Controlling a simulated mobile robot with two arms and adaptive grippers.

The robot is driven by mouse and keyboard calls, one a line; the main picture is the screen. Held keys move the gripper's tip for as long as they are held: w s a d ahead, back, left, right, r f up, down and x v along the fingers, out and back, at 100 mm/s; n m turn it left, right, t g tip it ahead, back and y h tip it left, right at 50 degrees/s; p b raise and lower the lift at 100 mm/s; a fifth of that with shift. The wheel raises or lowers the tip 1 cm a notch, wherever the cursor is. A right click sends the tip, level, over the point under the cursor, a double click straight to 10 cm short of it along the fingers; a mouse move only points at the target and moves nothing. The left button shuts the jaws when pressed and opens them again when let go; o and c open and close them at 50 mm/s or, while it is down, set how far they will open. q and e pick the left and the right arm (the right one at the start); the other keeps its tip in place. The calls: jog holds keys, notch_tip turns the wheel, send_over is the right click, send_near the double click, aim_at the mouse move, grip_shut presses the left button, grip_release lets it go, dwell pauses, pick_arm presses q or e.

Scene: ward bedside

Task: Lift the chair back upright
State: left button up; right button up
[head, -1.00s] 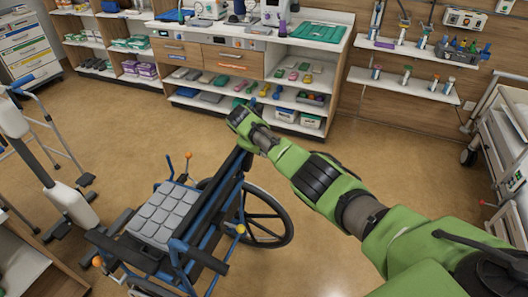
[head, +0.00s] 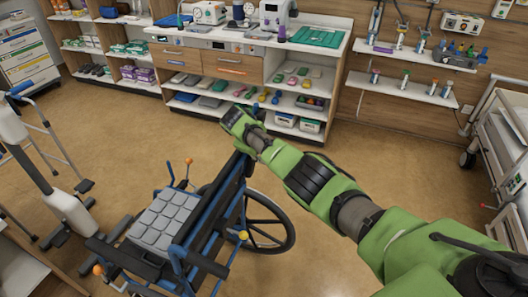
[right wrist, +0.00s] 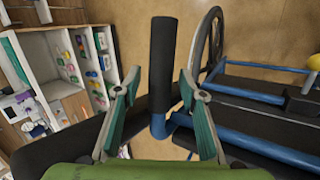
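The chair is a blue-framed wheelchair with a grey padded seat (head: 163,220) in the head view. Its dark back (head: 212,205) slants up to the right, with the upper end under my right gripper (head: 240,130). In the right wrist view, a black push handle (right wrist: 162,50) on a blue tube lies between the two teal fingers of my right gripper (right wrist: 160,76). The fingers stand apart with gaps on both sides of the handle, so the gripper looks open around it. In the head view its fingertips are hidden. My left gripper is not in view.
A large wheel (head: 268,225) stands at the chair's right side. A walker (head: 45,150) is at the left. Shelves and a counter (head: 330,45) line the back wall. A white bed or cart (head: 500,140) is at the right. The floor between is clear.

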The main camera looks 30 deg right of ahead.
jog(key=v, duration=1.2)
jog(key=shift+c, duration=0.5)
